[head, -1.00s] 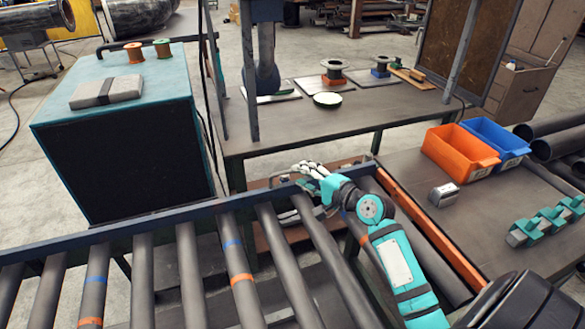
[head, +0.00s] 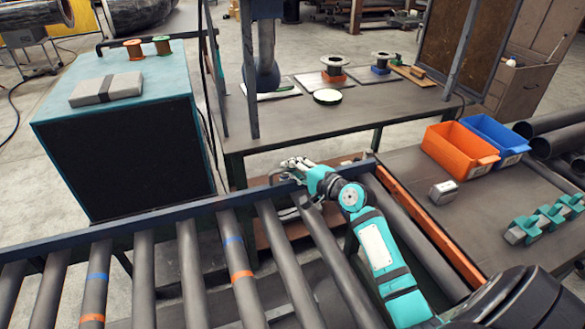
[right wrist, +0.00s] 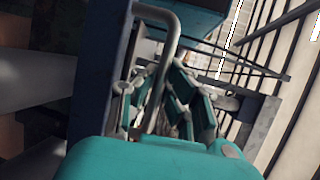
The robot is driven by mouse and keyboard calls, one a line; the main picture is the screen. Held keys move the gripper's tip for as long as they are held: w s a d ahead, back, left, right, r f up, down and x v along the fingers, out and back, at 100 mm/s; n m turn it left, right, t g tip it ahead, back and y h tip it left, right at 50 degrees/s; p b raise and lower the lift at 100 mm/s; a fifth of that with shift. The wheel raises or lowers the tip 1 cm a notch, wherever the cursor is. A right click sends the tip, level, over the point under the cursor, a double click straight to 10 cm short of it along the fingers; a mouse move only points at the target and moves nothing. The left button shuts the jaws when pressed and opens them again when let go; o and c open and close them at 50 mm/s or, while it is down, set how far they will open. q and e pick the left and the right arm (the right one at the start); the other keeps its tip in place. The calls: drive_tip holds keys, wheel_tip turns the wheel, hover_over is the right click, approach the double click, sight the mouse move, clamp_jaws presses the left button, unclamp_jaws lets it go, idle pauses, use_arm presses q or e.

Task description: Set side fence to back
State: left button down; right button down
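The long dark blue side fence (head: 130,224) runs along the far edge of the roller conveyor. My right gripper (head: 291,170) is at the fence's right part, close to a thin bent metal bar. In the right wrist view the grey bar (right wrist: 168,55) bends at the top and runs down beside the blue rail (right wrist: 103,85). The teal fingers of my right gripper (right wrist: 160,98) stand apart there, with the bar in front of or between them. I cannot tell whether they touch it. My left gripper is in neither view.
Rollers (head: 185,270) fill the near left. A workbench (head: 350,110) stands behind the fence and a teal cabinet (head: 125,130) at left. At right are an orange bin (head: 455,150), a blue bin (head: 495,135) and a small metal block (head: 443,192).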

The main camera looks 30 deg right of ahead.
drive_tip(key=shift+f, duration=0.1)
idle(0.3)
drive_tip(key=shift+w, duration=0.25)
drive_tip(key=shift+w+d, duration=0.1)
drive_tip(key=c, duration=1.4)
unclamp_jaws()
drive_tip(key=v, duration=1.2)
